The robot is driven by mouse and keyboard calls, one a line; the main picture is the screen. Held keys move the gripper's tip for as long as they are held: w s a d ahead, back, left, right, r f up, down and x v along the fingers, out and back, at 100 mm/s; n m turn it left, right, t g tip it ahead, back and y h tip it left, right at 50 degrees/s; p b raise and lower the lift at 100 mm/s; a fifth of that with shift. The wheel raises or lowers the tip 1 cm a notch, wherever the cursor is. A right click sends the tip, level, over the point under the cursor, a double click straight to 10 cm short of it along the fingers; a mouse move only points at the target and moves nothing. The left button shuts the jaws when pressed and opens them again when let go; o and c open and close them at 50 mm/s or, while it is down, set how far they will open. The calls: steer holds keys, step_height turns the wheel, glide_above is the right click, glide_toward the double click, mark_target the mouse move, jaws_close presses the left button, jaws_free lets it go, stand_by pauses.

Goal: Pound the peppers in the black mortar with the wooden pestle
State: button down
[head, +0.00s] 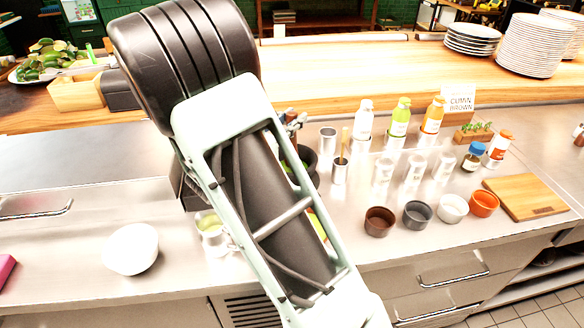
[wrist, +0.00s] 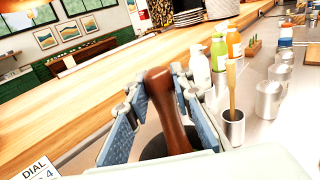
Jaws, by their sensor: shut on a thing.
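The brown wooden pestle (wrist: 168,108) stands nearly upright between my gripper's blue pads in the wrist view. My gripper (wrist: 163,98) is shut on its upper part. Below it, the dark mortar (wrist: 153,147) shows in part, with the pestle's lower end down at it. In the head view my arm hides most of the mortar; its dark right side (head: 311,162) shows beside the arm. The inside of the mortar and any peppers in it are hidden, so I cannot tell whether the pestle touches them.
A metal cup with a wooden-handled tool (head: 340,170) stands close right of the mortar. Several bottles (head: 398,122), glasses and small bowls (head: 417,214) fill the right counter. A white bowl (head: 131,249) sits left. The wooden ledge (head: 340,75) runs behind.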

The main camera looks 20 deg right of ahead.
steer(key=shift+r, duration=0.1)
step_height(320, 180, up, 9)
steer(key=p, duration=0.7)
stand_by(0.5)
